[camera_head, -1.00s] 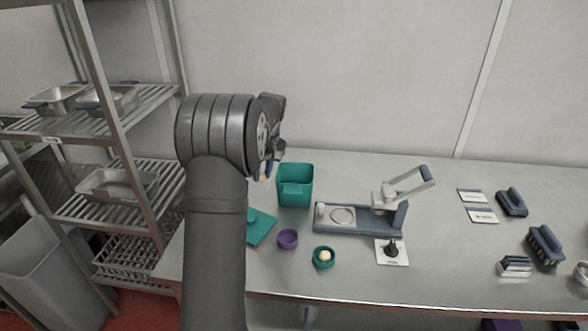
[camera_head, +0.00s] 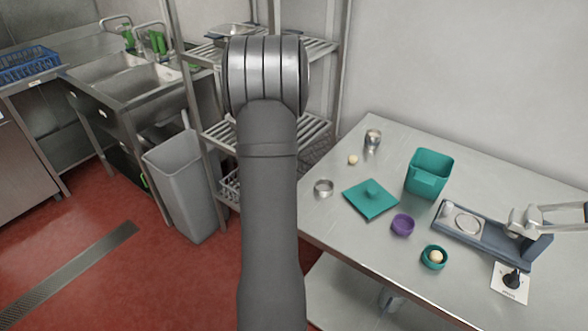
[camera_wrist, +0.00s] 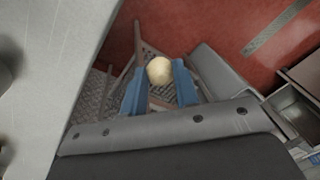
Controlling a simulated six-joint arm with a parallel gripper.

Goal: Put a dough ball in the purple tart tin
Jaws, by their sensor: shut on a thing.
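The purple tart tin (camera_head: 402,225) stands on the table and looks empty. My gripper (camera_wrist: 160,80) has its two blue fingers shut on a pale dough ball (camera_wrist: 159,70) in the wrist view. The ball is in the air, with floor and shelving below it and the table to its left. In the head view my own arm hides the gripper, so it is away from the tin, to its left. Another dough ball (camera_head: 436,256) sits in a teal tin (camera_head: 427,263) beside the purple one. A loose dough ball (camera_head: 353,160) lies at the table's back left.
A teal container (camera_head: 428,174) stands behind the purple tin, with its teal lid (camera_head: 370,200) lying to the left. A metal ring (camera_head: 323,187) and a metal cup (camera_head: 373,140) are nearby. A press (camera_head: 490,232) stands to the right. A shelf rack and grey bin (camera_head: 180,185) are at left.

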